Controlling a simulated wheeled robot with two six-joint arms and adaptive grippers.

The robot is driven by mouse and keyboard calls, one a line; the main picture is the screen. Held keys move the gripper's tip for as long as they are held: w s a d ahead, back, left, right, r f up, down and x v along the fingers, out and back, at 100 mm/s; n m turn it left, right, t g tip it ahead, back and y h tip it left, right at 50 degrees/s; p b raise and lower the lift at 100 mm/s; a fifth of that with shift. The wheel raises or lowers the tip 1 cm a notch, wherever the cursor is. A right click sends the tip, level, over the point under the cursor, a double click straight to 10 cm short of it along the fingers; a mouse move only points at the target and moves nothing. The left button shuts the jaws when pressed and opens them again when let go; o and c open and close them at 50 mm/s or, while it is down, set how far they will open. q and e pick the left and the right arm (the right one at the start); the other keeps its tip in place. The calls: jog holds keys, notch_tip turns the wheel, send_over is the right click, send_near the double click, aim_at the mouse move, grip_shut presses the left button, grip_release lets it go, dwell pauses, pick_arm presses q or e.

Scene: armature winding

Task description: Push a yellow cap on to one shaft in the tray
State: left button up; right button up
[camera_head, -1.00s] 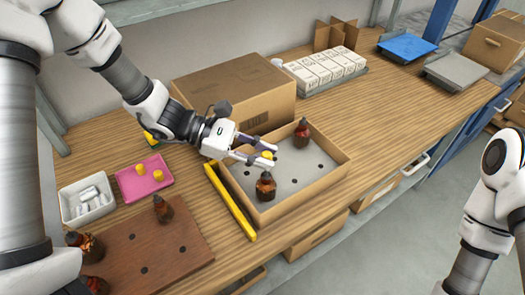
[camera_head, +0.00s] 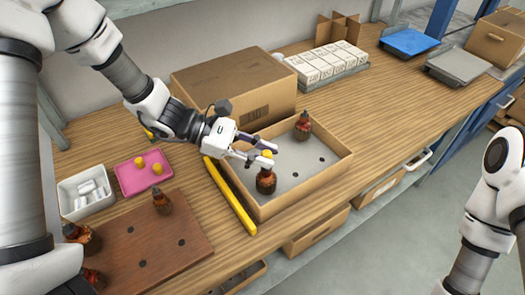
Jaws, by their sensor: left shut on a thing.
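My left gripper (camera_head: 266,157) is at the cardboard tray (camera_head: 318,185), shut on a yellow cap (camera_head: 267,153). The cap is directly above the shaft of a copper-brown armature (camera_head: 266,182) that stands upright near the tray's front left. The fingers hide part of the cap and shaft top, so I cannot tell whether they touch. Another armature (camera_head: 303,126) stands at the tray's far corner, with no yellow cap visible on it. Two yellow caps (camera_head: 157,168) lie on the pink tray (camera_head: 132,184) at left. My right gripper is out of the picture; only its arm shows.
A yellow bar (camera_head: 230,196) lies along the cardboard tray's left side. A closed carton (camera_head: 235,85) stands behind it. A brown holed board (camera_head: 150,245) with several armatures and a white bin (camera_head: 72,188) are at left.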

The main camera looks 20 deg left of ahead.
pick_arm(q)
jog(key=shift+f+b, duration=0.8)
jog(key=shift+f, duration=0.2)
jog(key=o, duration=0.8)
jog(key=shift+a+r, duration=0.1)
jog(key=v, duration=1.1)
jog(key=shift+a+r, duration=0.15)
jog(key=shift+a, duration=0.25)
jog(key=shift+s, duration=0.1)
notch_tip(320, 180, up, 10)
